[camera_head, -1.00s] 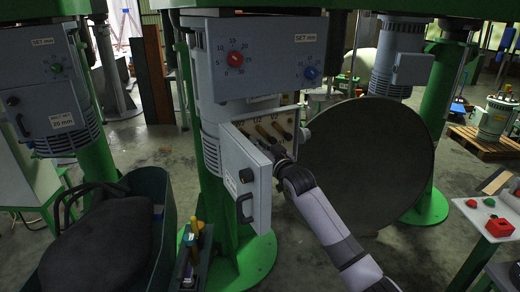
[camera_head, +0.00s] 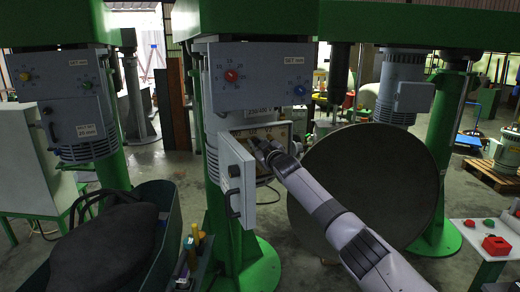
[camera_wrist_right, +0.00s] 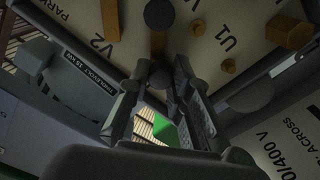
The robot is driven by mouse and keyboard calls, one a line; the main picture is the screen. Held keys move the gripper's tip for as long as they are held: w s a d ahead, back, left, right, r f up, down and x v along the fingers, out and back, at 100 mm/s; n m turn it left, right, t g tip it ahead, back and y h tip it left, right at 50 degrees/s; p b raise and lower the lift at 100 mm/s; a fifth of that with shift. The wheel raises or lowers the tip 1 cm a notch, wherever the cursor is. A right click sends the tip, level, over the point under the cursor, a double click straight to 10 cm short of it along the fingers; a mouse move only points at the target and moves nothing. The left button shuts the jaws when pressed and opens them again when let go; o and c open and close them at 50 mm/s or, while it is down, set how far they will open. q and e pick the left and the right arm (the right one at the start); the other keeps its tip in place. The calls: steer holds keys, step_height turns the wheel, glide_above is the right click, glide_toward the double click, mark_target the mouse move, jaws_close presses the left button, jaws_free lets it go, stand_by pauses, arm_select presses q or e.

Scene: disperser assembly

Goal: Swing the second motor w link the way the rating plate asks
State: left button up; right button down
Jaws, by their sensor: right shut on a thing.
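The second motor (camera_head: 212,165) hangs in the middle of the head view with its terminal box open. The terminal board (camera_head: 296,141) carries brass links and marks such as V2 and U1, clearest in the wrist view (camera_wrist_right: 205,58). My right gripper (camera_head: 262,147) reaches into the box. My left gripper is out of view.
The box's open door (camera_head: 236,182) stands left of my right gripper. A large dark disc (camera_head: 370,185) is close on the right of my arm. A green tub (camera_head: 165,215) with a dark lump (camera_head: 105,245) stands at left.

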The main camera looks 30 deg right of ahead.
steer(key=shift+r+n, duration=0.2)
steer(key=shift+n, duration=0.4)
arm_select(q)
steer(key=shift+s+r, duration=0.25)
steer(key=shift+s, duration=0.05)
arm_select(e)
steer(key=shift+r, duration=0.1)
steer(key=c, duration=1.5)
jaws_free()
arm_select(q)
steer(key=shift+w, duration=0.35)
arm_select(e)
steer(key=shift+o, duration=0.3)
